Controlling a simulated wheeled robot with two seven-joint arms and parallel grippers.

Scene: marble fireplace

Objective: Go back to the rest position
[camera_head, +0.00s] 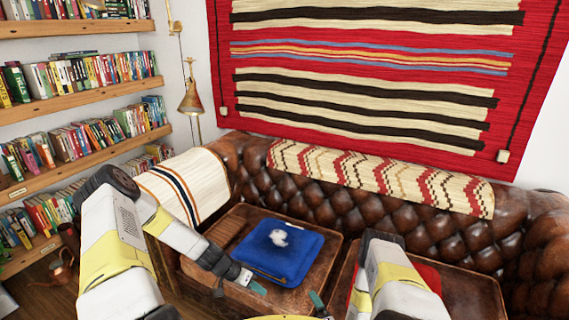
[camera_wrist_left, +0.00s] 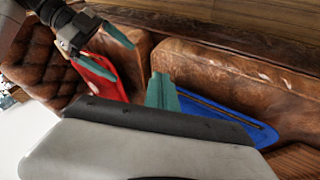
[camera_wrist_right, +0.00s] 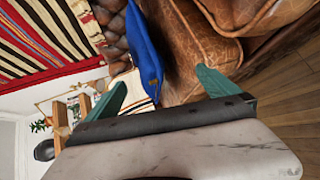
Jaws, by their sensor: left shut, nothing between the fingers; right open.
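My left gripper (camera_head: 258,288) is low in the head view, in front of the sofa seat. Its teal fingers are shut and empty, and they show together in the left wrist view (camera_wrist_left: 161,92). My right gripper (camera_wrist_right: 160,92) is open and empty, its two teal fingers wide apart in the right wrist view. It also shows at the upper left of the left wrist view (camera_wrist_left: 107,52). In the head view only a teal fingertip of the right gripper (camera_head: 317,300) shows clearly, close to the left one. My right forearm hides part of the seat.
A brown leather sofa (camera_head: 440,235) spans the front. A blue flat piece (camera_head: 307,248) with a small white thing (camera_head: 279,238) lies on its left seat. A red flat piece (camera_head: 429,273) on the right seat is partly hidden. Bookshelves (camera_head: 80,92) stand left.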

